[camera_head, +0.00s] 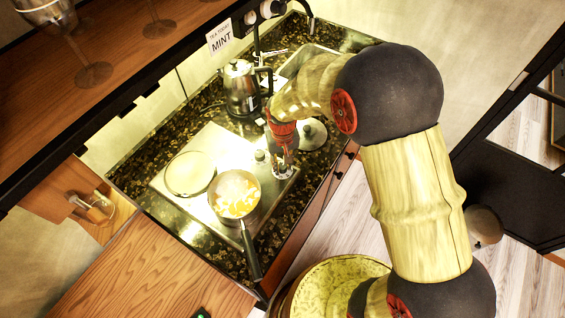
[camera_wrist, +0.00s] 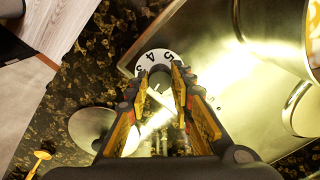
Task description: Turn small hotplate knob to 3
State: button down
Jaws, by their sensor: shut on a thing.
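The steel hotplate (camera_head: 168,192) sits on the dark speckled counter. My gripper (camera_head: 283,163) points down at its right edge, over a control knob. In the wrist view, my gripper (camera_wrist: 160,75) has its two fingers on either side of the grey knob (camera_wrist: 158,80), shut on it. A white dial (camera_wrist: 157,58) with black numerals shows behind the fingertips; 3, 4 and 5 seem readable, and the fingers hide the rest. A thin mark shows on the knob, but I cannot tell which number it points to. A second knob (camera_head: 260,155) stands beside my gripper.
A pan (camera_head: 236,194) of yellow food sits on the front burner, handle toward the counter edge. The other round burner (camera_head: 190,173) looks bare. A kettle (camera_head: 240,88) stands behind, and a round lid-like thing (camera_head: 312,133) lies right of my gripper.

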aim_at(282, 166)
jog(key=m+p, duration=0.1)
jog(key=m, duration=0.6)
jog(key=shift+r, duration=0.1)
jog(key=m, duration=0.4)
jog(key=shift+m+p, duration=0.3)
jog(key=shift+m, duration=1.3)
jog(key=shift+w, duration=0.1)
jog(key=c, duration=1.6)
grip_release()
jog(key=shift+o, duration=0.3)
notch_tip(282, 166, up, 12)
